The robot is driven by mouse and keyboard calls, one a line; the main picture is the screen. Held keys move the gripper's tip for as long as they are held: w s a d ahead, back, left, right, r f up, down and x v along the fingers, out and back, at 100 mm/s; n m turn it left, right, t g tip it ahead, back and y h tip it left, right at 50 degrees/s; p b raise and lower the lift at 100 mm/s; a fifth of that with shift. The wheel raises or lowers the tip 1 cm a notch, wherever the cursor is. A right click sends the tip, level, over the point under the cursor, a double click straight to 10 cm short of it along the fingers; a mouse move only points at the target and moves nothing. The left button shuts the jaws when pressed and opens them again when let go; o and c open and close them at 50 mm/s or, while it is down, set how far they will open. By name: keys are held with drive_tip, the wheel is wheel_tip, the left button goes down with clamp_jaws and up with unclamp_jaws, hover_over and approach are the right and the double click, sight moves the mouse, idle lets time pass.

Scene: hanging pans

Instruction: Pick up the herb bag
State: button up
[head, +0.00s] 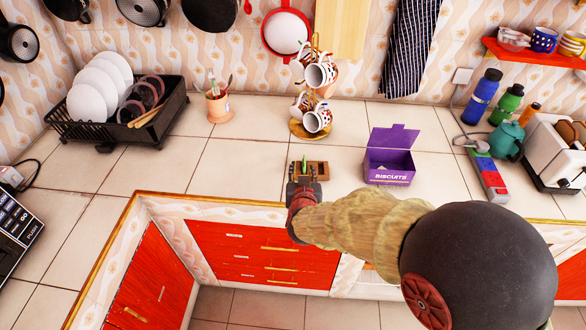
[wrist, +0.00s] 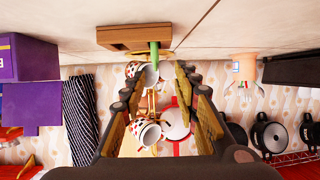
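No bag is clearly recognisable as the herb bag. A small upright green item (head: 303,167), possibly the herb bag, stands at a brown wooden box (head: 318,170) on the counter. In the wrist view, which is upside down, the green item (wrist: 154,54) shows edge-on beside the wooden box (wrist: 125,37). My gripper (head: 304,182) is at the near side of the box in the head view. In the wrist view my gripper (wrist: 160,78) is open and its fingers are wide apart. The green item lies just beyond the fingertips, between them. I see nothing held.
A purple biscuit box (head: 390,165) stands open to the right. A mug tree with mugs (head: 318,120) stands behind the wooden box. A dish rack (head: 120,110) and a utensil pot (head: 218,105) are to the left. The counter (head: 245,165) left of the box is clear.

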sight(304, 163)
drive_tip(key=b+x, duration=0.1)
drive_tip(key=x, duration=0.1)
drive_tip(key=b+x, duration=0.1)
drive_tip(key=x, duration=0.1)
drive_tip(key=b+x, duration=0.1)
drive_tip(key=x, duration=0.2)
drive_tip(key=shift+d, duration=0.4)
drive_tip(key=shift+w, duration=0.4)
drive_tip(key=c, duration=0.3)
drive_tip(key=c, duration=0.4)
clamp_jaws()
